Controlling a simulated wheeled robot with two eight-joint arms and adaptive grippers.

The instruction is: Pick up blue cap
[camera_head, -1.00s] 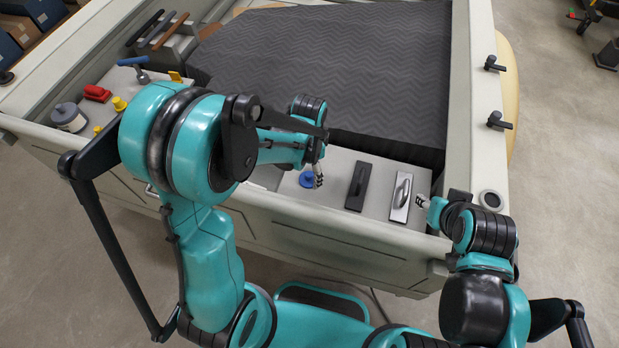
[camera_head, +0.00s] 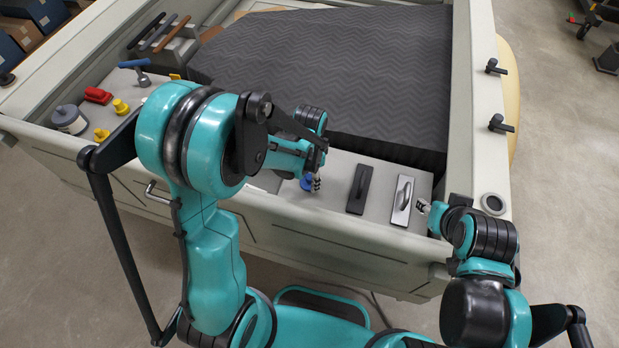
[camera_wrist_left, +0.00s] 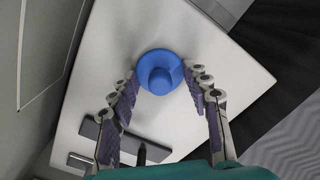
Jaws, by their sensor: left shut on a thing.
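The blue cap (camera_head: 306,184) is on the light ledge of the truck bed, partly hidden by my left gripper (camera_head: 315,182) in the head view. In the left wrist view the blue cap (camera_wrist_left: 160,74) is round with a raised knob, and the fingertips of my left gripper (camera_wrist_left: 159,76) are at its two sides, shut on it. It looks to be at the ledge surface; any lift cannot be told. My right gripper (camera_head: 424,206) is near the ledge's right end, and its jaws are too small to read.
A black-handled plate (camera_head: 360,188) and a silver-handled plate (camera_head: 402,200) lie right of the cap. A dark patterned cover (camera_head: 330,75) fills the bed behind. Red (camera_head: 98,95) and yellow (camera_head: 121,106) parts and a grey knob (camera_head: 69,118) sit at the left.

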